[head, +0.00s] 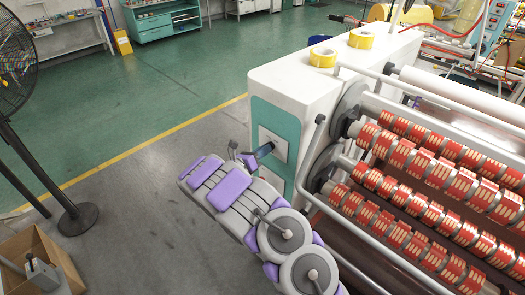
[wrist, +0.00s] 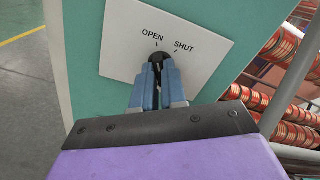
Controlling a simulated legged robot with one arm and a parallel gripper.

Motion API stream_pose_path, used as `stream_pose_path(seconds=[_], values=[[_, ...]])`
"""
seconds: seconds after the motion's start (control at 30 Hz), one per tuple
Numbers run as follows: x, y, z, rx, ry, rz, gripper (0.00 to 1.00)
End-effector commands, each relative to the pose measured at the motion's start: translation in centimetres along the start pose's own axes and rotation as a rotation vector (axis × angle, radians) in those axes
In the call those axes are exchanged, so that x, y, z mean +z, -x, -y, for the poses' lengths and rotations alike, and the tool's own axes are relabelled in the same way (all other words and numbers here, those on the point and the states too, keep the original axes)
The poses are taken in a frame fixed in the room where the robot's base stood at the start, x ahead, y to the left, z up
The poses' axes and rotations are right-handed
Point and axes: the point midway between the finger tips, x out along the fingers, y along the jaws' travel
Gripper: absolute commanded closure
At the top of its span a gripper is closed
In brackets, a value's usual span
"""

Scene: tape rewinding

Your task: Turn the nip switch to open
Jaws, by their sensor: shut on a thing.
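The nip switch is a small black knob (wrist: 158,57) on a white plate (wrist: 190,25) labelled OPEN at upper left and SHUT at upper right. In the wrist view my gripper (wrist: 159,68) has its two blue-grey fingers shut on the knob, one on each side. The fingers hide much of the knob, and I cannot tell which mark it points to. In the head view my gripper (head: 262,151) reaches the teal panel on the machine's end; the knob itself is hidden there.
The white machine housing (head: 305,88) carries yellow tape rolls (head: 361,38) on top. Rollers with red-and-gold reels (head: 420,165) stand to the right, close to my arm. A black fan (head: 75,215) and a cardboard box (head: 45,265) are at left. Green floor is open behind.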

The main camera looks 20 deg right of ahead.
Motion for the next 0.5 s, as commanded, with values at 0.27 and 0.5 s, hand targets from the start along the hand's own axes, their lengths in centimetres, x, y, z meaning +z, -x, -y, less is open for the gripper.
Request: stream_pose_path(seconds=[0.27, 0.5], values=[[0.41, 0.10, -0.13, 0.004, -0.002, 0.009, 0.86], [0.22, 0.23, 0.09, 0.002, -0.002, 0.005, 0.63]])
